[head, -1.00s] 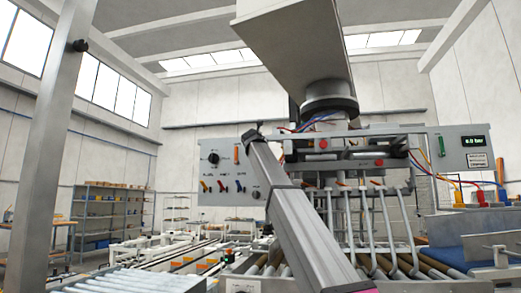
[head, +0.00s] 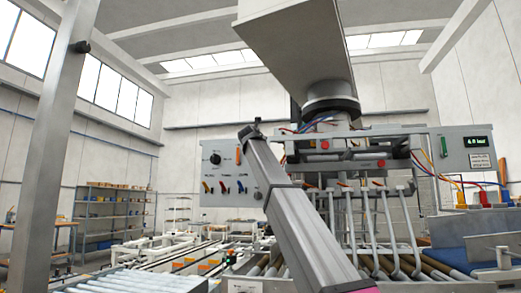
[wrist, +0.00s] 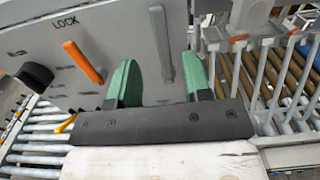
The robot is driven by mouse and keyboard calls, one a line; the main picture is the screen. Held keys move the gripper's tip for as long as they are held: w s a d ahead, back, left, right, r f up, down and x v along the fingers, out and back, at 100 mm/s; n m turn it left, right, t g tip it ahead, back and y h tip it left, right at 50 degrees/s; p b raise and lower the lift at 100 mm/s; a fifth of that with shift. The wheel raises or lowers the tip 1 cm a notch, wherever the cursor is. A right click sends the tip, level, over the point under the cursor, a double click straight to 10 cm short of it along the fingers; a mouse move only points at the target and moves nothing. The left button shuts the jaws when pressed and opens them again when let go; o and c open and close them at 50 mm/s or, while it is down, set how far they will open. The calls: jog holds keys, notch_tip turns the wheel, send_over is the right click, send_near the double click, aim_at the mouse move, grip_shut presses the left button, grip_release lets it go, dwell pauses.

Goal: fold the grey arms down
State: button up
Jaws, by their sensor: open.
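Several grey arms (head: 390,228), thin curved bars, hang from the palletizer head above a bed of brown rollers. Some of them show at the right of the wrist view (wrist: 286,75). A grey control panel (head: 222,172) with a black knob and small coloured levers is at the head's left. In the wrist view my gripper (wrist: 162,82) is open and empty, its two green fingers apart in front of the panel. My arm hides part of the head view.
A black knob (wrist: 36,76) sticks out at the panel's left. A roller conveyor (head: 135,280) lies at the lower left, and a steel post (head: 55,140) stands in front of it. A blue belt (head: 450,258) is at the right. Shelves (head: 110,215) stand far back.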

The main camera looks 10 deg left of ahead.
jog(key=s, duration=0.4)
jog(key=shift+s, duration=0.2)
dwell(0.3)
